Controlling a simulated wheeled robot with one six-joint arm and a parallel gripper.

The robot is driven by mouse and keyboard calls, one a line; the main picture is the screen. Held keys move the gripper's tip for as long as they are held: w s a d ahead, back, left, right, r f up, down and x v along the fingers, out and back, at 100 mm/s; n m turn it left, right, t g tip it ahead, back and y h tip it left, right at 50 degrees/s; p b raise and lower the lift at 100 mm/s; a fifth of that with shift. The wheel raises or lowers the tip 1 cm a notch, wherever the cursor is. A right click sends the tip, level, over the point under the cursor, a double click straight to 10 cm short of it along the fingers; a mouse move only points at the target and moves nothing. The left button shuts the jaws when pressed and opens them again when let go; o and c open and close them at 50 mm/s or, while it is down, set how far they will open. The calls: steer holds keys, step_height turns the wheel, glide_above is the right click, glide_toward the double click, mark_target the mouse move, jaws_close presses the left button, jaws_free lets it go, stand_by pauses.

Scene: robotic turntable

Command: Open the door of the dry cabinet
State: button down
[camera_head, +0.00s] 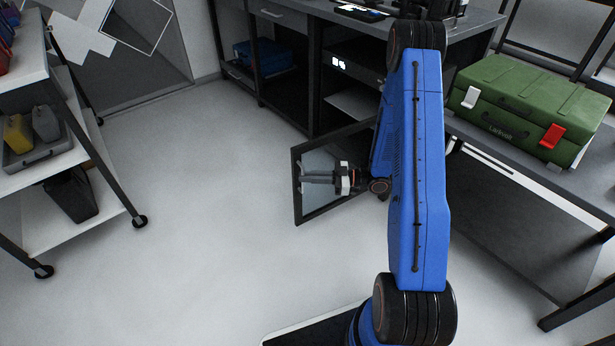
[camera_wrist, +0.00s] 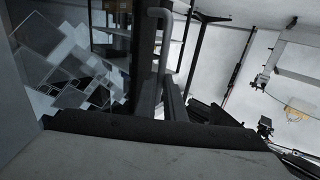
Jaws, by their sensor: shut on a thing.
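The dry cabinet (camera_head: 352,72) is a dark box with a small lit display, set under the desk in the head view. Its door (camera_head: 316,201), a dark frame around a glass pane, stands swung outward into the room at a wide angle. My arm hides the hinge side and part of the opening. My gripper (camera_head: 308,177) lies across the door and points left. In the wrist view, my gripper (camera_wrist: 160,95) is shut on the grey, bent door handle (camera_wrist: 158,25). The contact itself is small and dark.
A green case (camera_head: 530,105) stands on the bench at the right. A wheeled shelf cart (camera_head: 85,125) is at the left. The desk (camera_head: 460,32) is above the cabinet. The pale floor (camera_head: 200,220) between cart and door is clear.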

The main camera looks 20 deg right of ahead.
steer(key=c, duration=1.8)
jaws_free()
steer(key=shift+c, duration=0.2)
steer(key=shift+d, duration=0.1)
steer(key=v, duration=1.7)
steer(key=shift+d, duration=0.2)
steer(key=shift+f, duration=0.1)
